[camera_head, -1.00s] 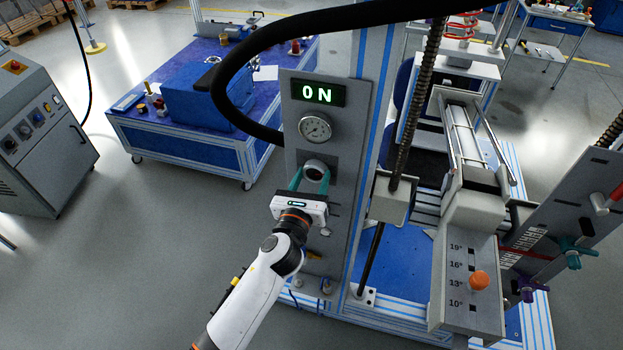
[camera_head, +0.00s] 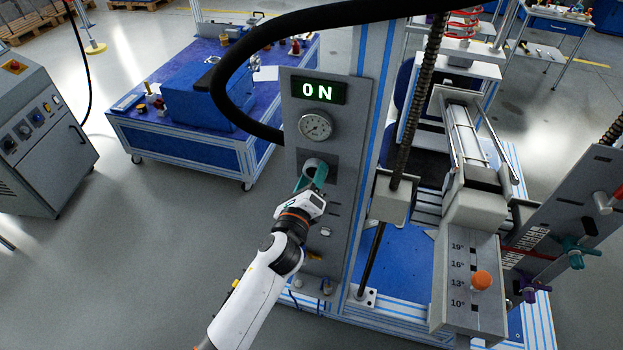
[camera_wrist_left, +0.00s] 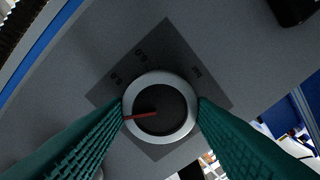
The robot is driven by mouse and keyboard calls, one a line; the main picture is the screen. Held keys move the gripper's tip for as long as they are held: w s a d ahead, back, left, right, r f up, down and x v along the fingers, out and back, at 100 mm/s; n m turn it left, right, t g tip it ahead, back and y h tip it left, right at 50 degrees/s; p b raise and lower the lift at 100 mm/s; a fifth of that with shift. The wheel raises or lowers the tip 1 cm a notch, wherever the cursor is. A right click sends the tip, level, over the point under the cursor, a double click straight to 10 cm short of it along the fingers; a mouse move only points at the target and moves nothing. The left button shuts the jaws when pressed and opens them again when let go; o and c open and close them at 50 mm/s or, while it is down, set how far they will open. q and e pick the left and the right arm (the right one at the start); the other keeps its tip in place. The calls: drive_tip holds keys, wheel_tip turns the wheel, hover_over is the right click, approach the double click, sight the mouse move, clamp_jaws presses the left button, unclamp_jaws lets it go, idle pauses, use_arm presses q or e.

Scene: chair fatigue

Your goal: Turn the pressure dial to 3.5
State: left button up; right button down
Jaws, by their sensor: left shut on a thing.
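The pressure dial (camera_wrist_left: 162,107) is a round dark knob with a silver rim and a red pointer, on a dark square plate (camera_wrist_left: 183,60) with small markings around it. In the head view the dial (camera_head: 314,165) sits on the grey panel below a round gauge (camera_head: 316,126). My left gripper (camera_wrist_left: 160,110) is shut on the dial, its teal fingers on opposite sides of the rim. In the head view the left gripper (camera_head: 312,178) is rolled and partly covers the dial. My right gripper is out of view.
A lit display (camera_head: 318,92) above the gauge reads ON. A thick black hose (camera_head: 222,85) arcs left of the panel. A metal column (camera_head: 362,140) and a slider box with an orange knob (camera_head: 481,280) stand to the right.

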use_arm(q)
drive_tip(key=n, duration=0.3)
drive_tip(key=shift+n, duration=0.5)
drive_tip(key=o, duration=1)
drive_tip(key=shift+a, duration=0.1)
drive_tip(key=b+v, duration=0.3)
drive_tip(key=v, duration=0.9)
drive_tip(key=shift+f, duration=0.1)
